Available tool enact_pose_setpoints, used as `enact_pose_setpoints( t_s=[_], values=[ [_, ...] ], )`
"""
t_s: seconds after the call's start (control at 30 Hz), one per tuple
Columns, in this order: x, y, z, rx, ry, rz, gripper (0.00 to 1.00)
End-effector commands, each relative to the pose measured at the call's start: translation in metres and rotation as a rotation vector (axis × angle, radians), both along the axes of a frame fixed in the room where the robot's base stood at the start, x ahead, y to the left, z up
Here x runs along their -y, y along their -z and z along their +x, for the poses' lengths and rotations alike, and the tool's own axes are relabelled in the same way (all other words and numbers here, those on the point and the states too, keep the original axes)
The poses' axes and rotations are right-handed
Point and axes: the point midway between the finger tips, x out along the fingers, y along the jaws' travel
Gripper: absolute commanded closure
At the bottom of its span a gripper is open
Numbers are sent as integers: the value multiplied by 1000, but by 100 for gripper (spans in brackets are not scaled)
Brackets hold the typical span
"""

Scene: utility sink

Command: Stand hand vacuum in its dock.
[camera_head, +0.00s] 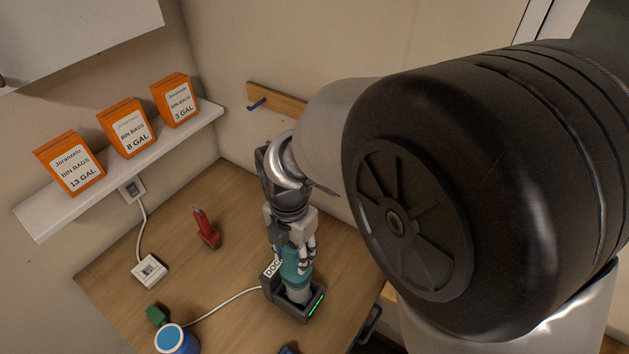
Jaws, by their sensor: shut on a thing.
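The hand vacuum (293,271) is teal and grey and stands roughly upright with its lower end in the dock. The dock (291,306) is a dark grey base with a white "DOCK" label and a lit green strip, on the wooden counter. My gripper (305,252) points down and is shut on the vacuum's upper part. My fingers and wrist hide the top of the vacuum. I cannot tell from this view whether the vacuum is fully seated.
A red object (206,228) stands left on the counter (240,258). A white socket box (149,270), a green block (157,315) and a blue-topped container (176,340) lie nearer the left edge. Orange bin-bag boxes (126,128) sit on a wall shelf (40,219). A white cord runs to the dock.

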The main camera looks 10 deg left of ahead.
Motion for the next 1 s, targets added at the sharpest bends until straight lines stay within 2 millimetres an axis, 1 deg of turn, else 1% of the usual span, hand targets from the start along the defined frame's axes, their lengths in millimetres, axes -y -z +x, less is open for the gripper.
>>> enact_pose_setpoints(
  t_s=[0.03,0.1,0.33,0.47,0.5,0.8,1.0],
  values=[
    [0,8,0,0,0,1,100],
    [0,13,0,2,0,2,100],
    [-1,13,1,3,0,2,100],
    [-1,16,1,3,0,2,100],
    [0,17,0,1,0,1,61],
    [0,16,0,0,0,1,42],
    [0,16,0,0,0,1,42]
  ],
)
